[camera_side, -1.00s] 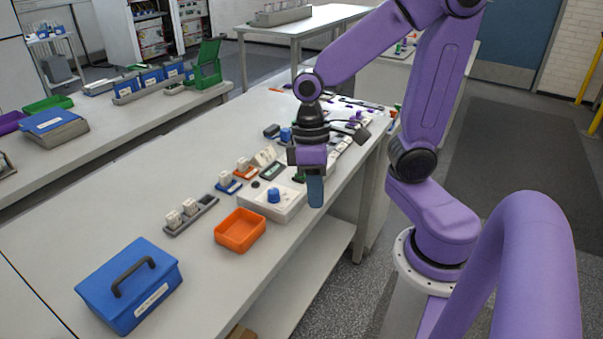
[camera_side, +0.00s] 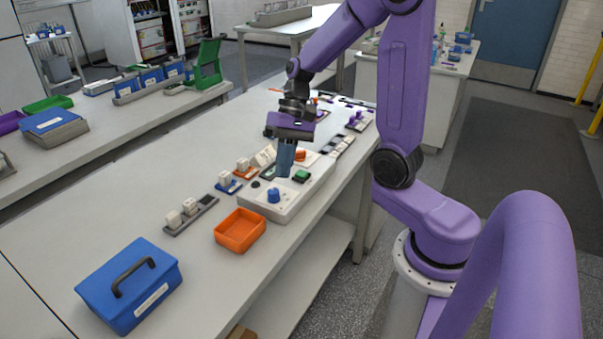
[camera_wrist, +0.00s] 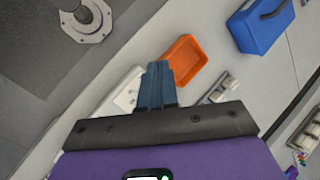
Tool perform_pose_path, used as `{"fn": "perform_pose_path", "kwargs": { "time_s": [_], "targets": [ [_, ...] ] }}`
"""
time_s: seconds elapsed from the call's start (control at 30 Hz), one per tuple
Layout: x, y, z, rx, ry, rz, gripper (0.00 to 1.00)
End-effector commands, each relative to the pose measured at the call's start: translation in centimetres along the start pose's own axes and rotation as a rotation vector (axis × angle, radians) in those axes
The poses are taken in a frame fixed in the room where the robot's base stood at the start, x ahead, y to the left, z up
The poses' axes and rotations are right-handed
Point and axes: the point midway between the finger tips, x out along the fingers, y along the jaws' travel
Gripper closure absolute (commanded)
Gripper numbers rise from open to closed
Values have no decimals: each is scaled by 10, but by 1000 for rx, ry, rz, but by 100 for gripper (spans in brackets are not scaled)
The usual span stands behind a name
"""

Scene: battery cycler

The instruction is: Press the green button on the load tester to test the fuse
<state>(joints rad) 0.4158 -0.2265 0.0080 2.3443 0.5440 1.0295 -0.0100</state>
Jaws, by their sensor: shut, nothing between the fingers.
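The load tester (camera_side: 291,206) is a white box near the bench's right edge in the side view. A green button (camera_side: 301,176) and a blue knob (camera_side: 273,195) show on its top. My gripper (camera_side: 286,174) points down with blue fingers shut and empty. In the side view its tips appear above the tester, just left of the green button and behind the knob; I cannot tell the exact height. In the wrist view the shut fingers (camera_wrist: 157,78) cover part of the white tester (camera_wrist: 127,92), and the green button is hidden. I cannot make out a fuse.
An orange tray (camera_side: 240,231) lies in front of the tester, and a blue case (camera_side: 131,284) stands nearer the camera. A grey rack with white parts (camera_side: 190,216) lies left of the tray. Several small modules line the bench behind.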

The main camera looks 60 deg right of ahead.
Motion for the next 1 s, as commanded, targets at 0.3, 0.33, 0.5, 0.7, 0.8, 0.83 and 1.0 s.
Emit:
{"fn": "perform_pose_path", "kwargs": {
  "time_s": [0.3,0.33,0.5,0.7,0.8,0.83,1.0],
  "targets": [
    [-18,13,-35,273,50,-157,100],
    [-20,15,-39,298,57,-172,100],
    [-31,27,-56,437,92,-261,100],
    [-45,45,-72,596,137,-371,100],
    [-53,57,-80,675,163,-427,100],
    [-55,60,-82,697,172,-444,100],
    [-66,79,-90,810,214,-530,100]
  ]
}}
